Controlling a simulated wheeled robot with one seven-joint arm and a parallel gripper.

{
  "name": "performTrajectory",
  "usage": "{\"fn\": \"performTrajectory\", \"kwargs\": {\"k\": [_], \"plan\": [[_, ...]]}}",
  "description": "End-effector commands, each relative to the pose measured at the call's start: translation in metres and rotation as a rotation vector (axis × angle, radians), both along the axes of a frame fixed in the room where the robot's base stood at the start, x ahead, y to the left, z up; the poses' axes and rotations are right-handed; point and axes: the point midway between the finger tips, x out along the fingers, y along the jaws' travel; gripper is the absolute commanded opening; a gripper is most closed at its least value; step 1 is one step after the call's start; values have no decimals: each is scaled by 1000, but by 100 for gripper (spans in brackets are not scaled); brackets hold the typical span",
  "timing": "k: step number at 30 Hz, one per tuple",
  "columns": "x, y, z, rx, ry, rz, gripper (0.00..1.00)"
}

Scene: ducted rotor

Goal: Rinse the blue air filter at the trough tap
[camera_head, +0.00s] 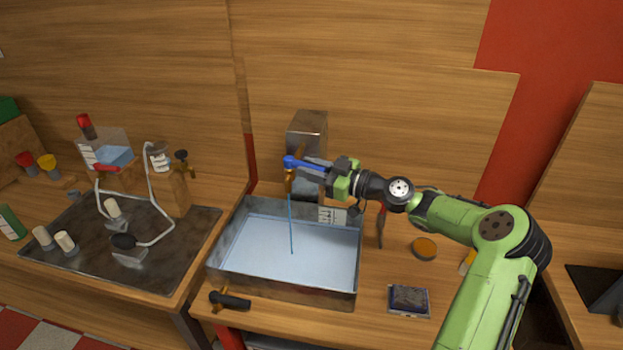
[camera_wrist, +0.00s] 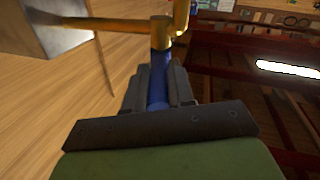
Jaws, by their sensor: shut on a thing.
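My gripper (camera_head: 313,167) is at the tap above the trough. It is shut on the blue tap handle (camera_head: 291,162), which also shows between my fingers (camera_wrist: 158,78) in the wrist view. The brass tap (camera_head: 290,182) has a thin blue stream of water (camera_head: 291,225) falling from it. The trough (camera_head: 285,287) is a grey metal basin with pale blue water inside. A dark bluish rectangular block (camera_head: 408,298) in a pale frame lies on the table right of the trough; it looks like the air filter, but I cannot be sure.
A black-and-orange tool (camera_head: 230,300) lies at the trough's front left. A round orange-topped tin (camera_head: 424,248) stands to its right. A dark tray (camera_head: 55,235) with bent tubing and several small pots is at left. A metal box (camera_head: 307,130) stands behind the tap.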

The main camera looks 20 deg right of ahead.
Motion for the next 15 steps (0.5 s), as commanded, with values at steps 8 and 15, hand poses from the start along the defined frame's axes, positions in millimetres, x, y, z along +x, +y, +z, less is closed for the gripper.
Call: {"fn": "performTrajectory", "kwargs": {"k": [8,15], "plan": [[-1,2,2,3,1,2,0],[0,1,1,1,2,2,48]]}}
